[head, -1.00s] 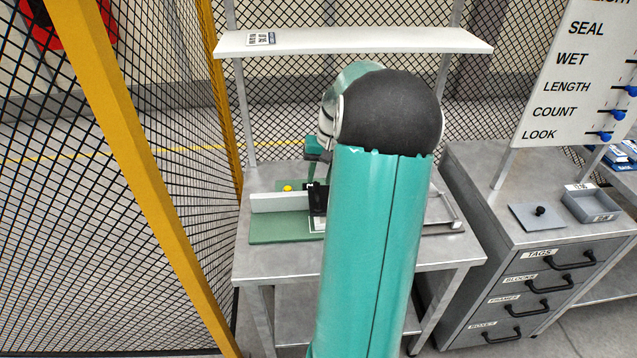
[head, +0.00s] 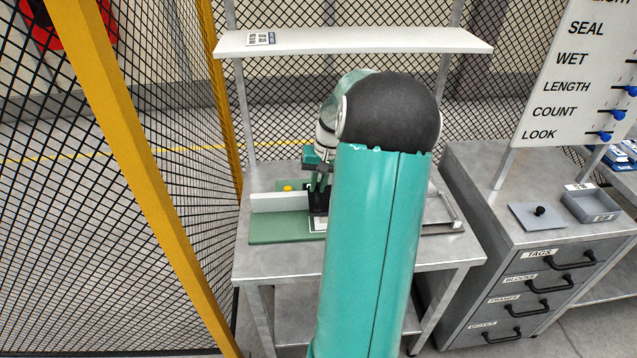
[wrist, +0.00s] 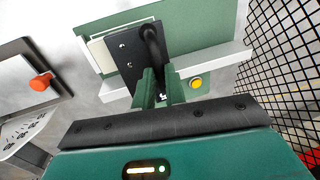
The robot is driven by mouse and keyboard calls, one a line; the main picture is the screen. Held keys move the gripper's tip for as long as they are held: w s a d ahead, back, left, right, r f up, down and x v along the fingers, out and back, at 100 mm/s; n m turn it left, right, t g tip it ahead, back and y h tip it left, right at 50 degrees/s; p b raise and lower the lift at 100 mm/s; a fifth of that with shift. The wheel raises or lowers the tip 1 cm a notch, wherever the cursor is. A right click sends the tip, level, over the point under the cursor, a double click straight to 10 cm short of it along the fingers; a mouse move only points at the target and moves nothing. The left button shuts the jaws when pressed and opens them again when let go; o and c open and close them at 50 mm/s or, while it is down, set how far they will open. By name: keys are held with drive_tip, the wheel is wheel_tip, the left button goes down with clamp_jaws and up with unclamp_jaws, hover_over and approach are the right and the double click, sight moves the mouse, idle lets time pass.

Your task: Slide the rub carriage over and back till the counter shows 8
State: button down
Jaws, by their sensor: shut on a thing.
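The rub carriage (wrist: 128,62) is a dark plate with a black upright handle (wrist: 152,40), seen in the wrist view across a white rail (wrist: 222,62) and a green base (wrist: 200,30). In the head view the carriage (head: 318,204) is a small black block at the right end of the visible rail, partly behind my arm. My gripper (wrist: 158,78) is shut on the carriage's handle, its green fingers at the handle's near side. A small white mark shows beside the fingers; I cannot read a count from it.
A yellow button (wrist: 195,82) sits beside the rail. An orange knob (wrist: 40,80) on a grey panel lies left in the wrist view. A mesh fence (head: 120,200) stands left of the bench, a shelf (head: 350,42) crosses above, and a drawer cabinet (head: 540,275) stands right.

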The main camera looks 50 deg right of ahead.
drive_tip(key=w+a, duration=1)
drive_tip(key=w, duration=0.1)
drive_tip(key=shift+w, duration=0.35)
drive_tip(key=shift+a+r, duration=0.1)
drive_tip(key=shift+a, duration=0.05)
drive_tip(key=c, duration=1.5)
unclamp_jaws()
drive_tip(key=shift+w, duration=0.1)
drive_tip(key=shift+o, duration=0.2)
wheel_tip(320, 180, up, 14)
drive_tip(key=s+d, duration=0.2)
drive_tip(key=shift+s+f, duration=0.2)
drive_tip(key=shift+f, duration=0.05)
